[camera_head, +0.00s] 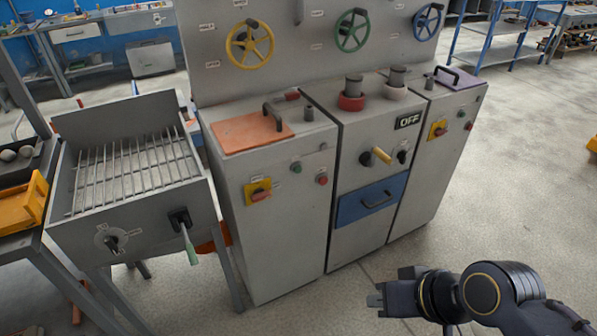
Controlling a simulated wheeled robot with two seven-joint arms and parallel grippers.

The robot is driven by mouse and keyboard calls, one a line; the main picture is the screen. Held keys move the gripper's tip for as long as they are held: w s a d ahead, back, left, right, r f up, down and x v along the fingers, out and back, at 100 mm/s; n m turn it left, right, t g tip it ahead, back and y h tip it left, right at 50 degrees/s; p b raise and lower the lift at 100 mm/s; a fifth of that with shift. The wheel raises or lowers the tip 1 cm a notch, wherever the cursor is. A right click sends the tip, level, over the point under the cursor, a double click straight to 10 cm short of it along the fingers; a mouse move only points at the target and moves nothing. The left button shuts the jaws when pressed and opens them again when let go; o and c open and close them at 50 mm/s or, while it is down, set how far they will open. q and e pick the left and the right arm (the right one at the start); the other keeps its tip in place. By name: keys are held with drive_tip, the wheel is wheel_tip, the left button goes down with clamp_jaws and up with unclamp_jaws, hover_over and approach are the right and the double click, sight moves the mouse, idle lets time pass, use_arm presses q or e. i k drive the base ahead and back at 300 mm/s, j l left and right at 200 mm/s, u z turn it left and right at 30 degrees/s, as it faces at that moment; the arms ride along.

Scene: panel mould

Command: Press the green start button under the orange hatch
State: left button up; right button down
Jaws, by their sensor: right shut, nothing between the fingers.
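The orange hatch (250,131) lies flat and closed on top of the left grey cabinet (283,220). A dark handle (272,114) stands up at its right side. No green start button shows on the cabinet top; whatever is under the hatch is hidden. My right gripper (375,299) is shut and empty. It is low at the bottom right, in front of the cabinets and well away from the hatch. My left gripper is not in view.
The cabinet front carries a yellow-and-red switch (258,192) and small buttons (322,180). The middle cabinet has an OFF display (408,120) and a blue drawer (372,198). A grill (135,170) stands at left. Handwheels (250,46) hang behind. The right floor is clear.

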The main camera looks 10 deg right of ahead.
sight(297, 169)
drive_tip(key=i+j+z, duration=0.8)
drive_tip(key=j, duration=0.2)
